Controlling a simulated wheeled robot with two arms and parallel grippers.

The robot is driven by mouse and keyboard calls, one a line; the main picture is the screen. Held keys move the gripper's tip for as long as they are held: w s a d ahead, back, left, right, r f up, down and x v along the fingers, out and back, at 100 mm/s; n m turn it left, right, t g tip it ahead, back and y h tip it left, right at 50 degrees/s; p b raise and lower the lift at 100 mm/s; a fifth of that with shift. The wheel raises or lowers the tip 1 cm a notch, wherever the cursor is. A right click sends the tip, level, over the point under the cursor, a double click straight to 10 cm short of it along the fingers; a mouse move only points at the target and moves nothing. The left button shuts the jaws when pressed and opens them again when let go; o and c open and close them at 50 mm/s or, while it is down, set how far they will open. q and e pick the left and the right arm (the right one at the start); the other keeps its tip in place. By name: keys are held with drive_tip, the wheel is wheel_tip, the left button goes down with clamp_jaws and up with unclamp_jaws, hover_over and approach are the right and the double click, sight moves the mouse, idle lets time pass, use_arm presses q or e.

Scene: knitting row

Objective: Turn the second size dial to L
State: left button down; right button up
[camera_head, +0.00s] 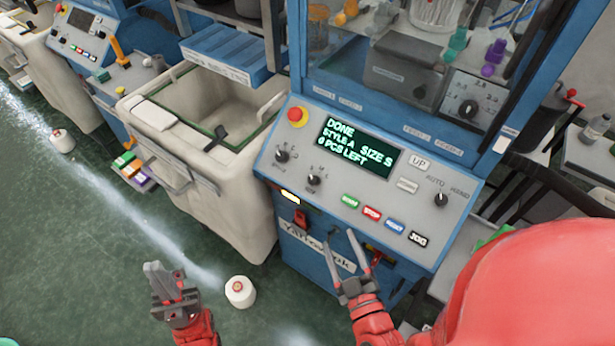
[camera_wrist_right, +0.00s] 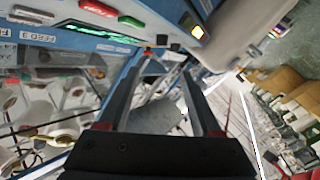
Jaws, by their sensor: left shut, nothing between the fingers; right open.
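The blue knitting machine's sloped control panel (camera_head: 385,185) is in the middle of the head view. Two black dials are on its left part: an upper one (camera_head: 282,155) and a lower one (camera_head: 314,180) with small letters around it. I cannot read exactly where the pointers sit. The screen (camera_head: 352,147) reads DONE, STYLE A, SIZE S, 0 PCS LEFT. My right gripper (camera_head: 347,246) is open and empty, in front of and below the panel; its fingers also show in the right wrist view (camera_wrist_right: 165,75). My left gripper (camera_head: 166,275) is shut and empty, low at the left.
A red emergency button (camera_head: 297,116), coloured push buttons (camera_head: 371,212) and an AUTO/HAND knob (camera_head: 440,198) share the panel. A cream bin (camera_head: 225,200) stands left of the machine. A yarn cone (camera_head: 240,291) stands on the green floor near my left gripper.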

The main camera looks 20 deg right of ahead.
drive_tip(key=p, duration=0.5)
approach(315, 184)
drive_tip(key=w, duration=0.8)
drive_tip(key=shift+a+r, duration=0.1)
drive_tip(key=shift+w, duration=0.5)
clamp_jaws()
